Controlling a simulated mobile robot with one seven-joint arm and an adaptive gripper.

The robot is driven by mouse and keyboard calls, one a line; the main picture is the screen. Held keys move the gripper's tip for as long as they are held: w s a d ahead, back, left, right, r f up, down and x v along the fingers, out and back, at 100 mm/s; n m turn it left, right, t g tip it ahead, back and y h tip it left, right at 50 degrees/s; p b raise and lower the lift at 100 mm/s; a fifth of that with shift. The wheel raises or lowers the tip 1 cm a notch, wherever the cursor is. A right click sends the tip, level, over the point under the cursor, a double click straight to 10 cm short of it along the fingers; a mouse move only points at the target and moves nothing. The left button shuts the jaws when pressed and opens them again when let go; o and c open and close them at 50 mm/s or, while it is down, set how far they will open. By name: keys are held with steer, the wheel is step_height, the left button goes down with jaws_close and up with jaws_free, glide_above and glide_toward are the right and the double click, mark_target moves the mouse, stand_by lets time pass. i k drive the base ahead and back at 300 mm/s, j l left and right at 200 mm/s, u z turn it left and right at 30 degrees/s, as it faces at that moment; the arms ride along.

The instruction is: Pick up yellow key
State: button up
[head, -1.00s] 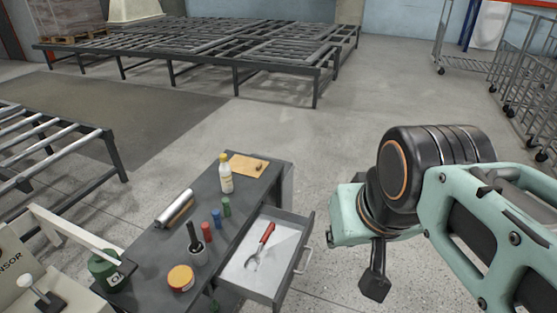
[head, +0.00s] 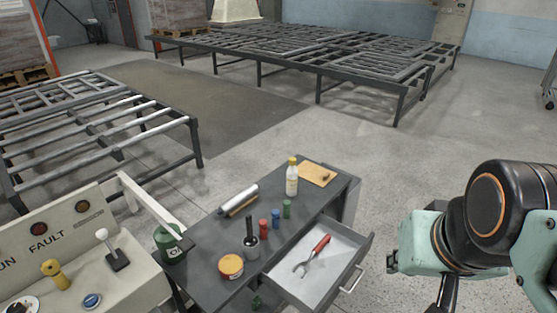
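A yellow key (head: 54,275) stands upright on the pale control panel (head: 120,285) at the lower left of the head view. My arm is at the right edge, well to the right of the key and the panel, beyond the desk. Only a dark part of my gripper (head: 446,292) shows below the wrist, cut off by the bottom edge. Its fingertips are not clear, so I cannot tell whether it is open or shut.
A dark desk (head: 205,265) with bottles, a tin and an open drawer (head: 335,285) stands between the panel and my arm. Roller frames (head: 300,50) stand behind; the floor between is clear.

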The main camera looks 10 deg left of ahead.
mark_target(51, 268)
steer(key=u, duration=2.35)
steer(key=i+j+z, duration=0.25)
steer(key=i+j, duration=0.15)
steer(key=i+j+z, duration=0.2)
steer(key=i+j, duration=0.2)
steer(key=j, duration=0.25)
